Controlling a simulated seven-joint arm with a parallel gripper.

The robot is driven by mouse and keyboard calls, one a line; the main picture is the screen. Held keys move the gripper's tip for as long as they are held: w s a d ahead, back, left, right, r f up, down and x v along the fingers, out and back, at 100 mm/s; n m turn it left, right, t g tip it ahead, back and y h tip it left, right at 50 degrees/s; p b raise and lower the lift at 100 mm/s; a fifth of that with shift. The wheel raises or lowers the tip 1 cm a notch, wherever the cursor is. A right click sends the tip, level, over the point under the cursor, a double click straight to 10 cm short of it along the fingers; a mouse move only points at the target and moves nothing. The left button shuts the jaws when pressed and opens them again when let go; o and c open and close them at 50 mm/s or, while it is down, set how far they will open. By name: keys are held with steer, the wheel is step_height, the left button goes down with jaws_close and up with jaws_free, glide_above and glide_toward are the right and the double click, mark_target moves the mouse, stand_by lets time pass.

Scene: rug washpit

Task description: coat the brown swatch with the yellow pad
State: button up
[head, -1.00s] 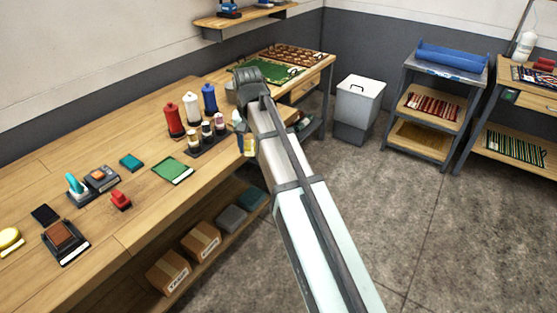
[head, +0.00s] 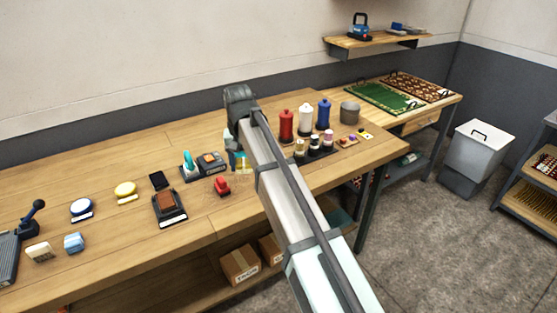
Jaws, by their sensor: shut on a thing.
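The brown swatch (head: 167,201) lies on a dark tray with a white label at its front edge, on the workbench. My gripper (head: 240,163) points down, right of the swatch and past the red block, mostly hidden by my own arm. It is shut on a small yellow piece (head: 242,169), which looks like the yellow pad; only a sliver of it shows. It appears apart from the swatch; its height above the bench is hard to tell.
A second tray (head: 211,162) stands behind.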

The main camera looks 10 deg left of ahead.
steer(key=s+a+n, duration=0.2)
steer(key=s+a, duration=0.1)
steer(key=a, duration=0.7)
steer(key=s+a+n, duration=0.1)
steer(key=s+a, duration=0.2)
steer(key=a, duration=0.7)
steer(key=n, duration=0.2)
glide_above(164, 195)
steer(key=w+a, duration=0.2)
steer(key=f, duration=0.1)
steer(key=shift+s+d+f, duration=0.1)
steer(key=shift+s+f, duration=0.05)
steer(key=shift+f, duration=1.65)
steer(key=shift+s+d+f, duration=0.1)
steer(key=shift+f, duration=1.65)
steer(key=shift+s+d+f, duration=0.55)
steer(key=shift+s+d, duration=0.1)
steer(key=shift+s, duration=0.05)
steer(key=shift+s+d, duration=2.65)
steer(key=shift+w+a, duration=3.45)
step_height(164, 195, up, 8)
steer(key=shift+d+r, duration=0.1)
